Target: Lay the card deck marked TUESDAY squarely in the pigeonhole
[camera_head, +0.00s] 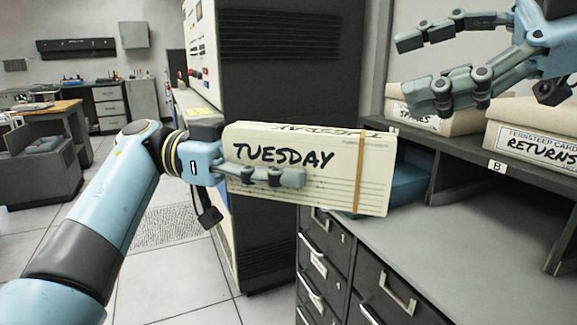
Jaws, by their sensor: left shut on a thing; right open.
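The cream card deck marked TUESDAY (345,178) is held above the counter's left end, long side level, with a tan band around its right part. My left gripper (290,177) is shut on the deck's left part. One finger lies across the front face; the other is hidden behind it. The pigeonhole labelled B (497,167) opens under the shelf to the right of the deck, and its visible floor looks bare. A blue thing (412,180) sits in the compartment left of it, partly hidden by the deck. My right gripper (407,70) is open and empty above the shelf.
Boxes marked SPARES (440,122) and RETURNS (535,148) stand on the shelf top. The grey counter (470,255) in front of the pigeonholes is clear. Dark drawers (345,270) are below it. A tall dark cabinet (285,70) stands behind the deck.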

